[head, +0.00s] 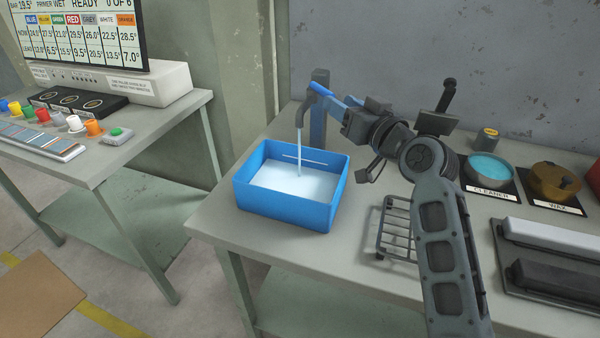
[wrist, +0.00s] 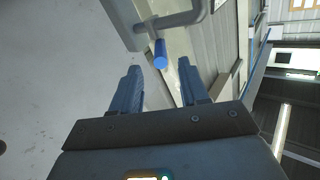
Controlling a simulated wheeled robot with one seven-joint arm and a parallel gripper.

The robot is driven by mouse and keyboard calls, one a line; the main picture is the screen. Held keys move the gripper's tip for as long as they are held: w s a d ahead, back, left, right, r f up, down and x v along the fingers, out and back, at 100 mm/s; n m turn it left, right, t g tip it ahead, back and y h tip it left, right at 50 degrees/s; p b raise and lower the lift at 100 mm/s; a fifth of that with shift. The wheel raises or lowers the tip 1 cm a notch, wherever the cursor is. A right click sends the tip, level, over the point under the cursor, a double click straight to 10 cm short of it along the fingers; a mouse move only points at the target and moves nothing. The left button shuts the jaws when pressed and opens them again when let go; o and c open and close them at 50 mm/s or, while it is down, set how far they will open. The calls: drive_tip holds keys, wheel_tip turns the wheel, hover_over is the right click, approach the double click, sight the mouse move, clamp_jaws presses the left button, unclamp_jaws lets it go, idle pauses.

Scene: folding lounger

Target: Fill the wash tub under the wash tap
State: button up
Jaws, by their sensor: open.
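The blue wash tub (head: 251,203) stands on the bench under the wash tap (head: 318,92). A stream of water (head: 299,150) falls from the spout into it. Pale water (head: 290,186) covers the tub's floor, and its surface lies below a white line (head: 304,160) on the inner back wall. My gripper (wrist: 158,72) is open beside the tap. In the wrist view the tap's blue lever end (wrist: 160,56) shows ahead of the gap between the fingers. I cannot tell whether they touch it. My arm hides part of this area in the head view.
A wire rack (head: 396,232) stands right of the tub. A control table (head: 150,140) with coloured knobs stands at left, across a gap.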

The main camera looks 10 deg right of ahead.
sight(310, 83)
idle(0.4)
drive_tip(key=w+n, duration=0.1)
drive_tip(key=w, duration=0.1)
drive_tip(key=w+a+n, duration=0.1)
drive_tip(key=w+n, duration=0.1)
drive_tip(key=w+a+n, duration=0.1)
drive_tip(key=w, duration=0.1)
drive_tip(key=shift+w+r, duration=0.1)
drive_tip(key=shift+w, duration=0.3)
drive_tip(key=shift+c, duration=0.2)
clamp_jaws()
idle(0.3)
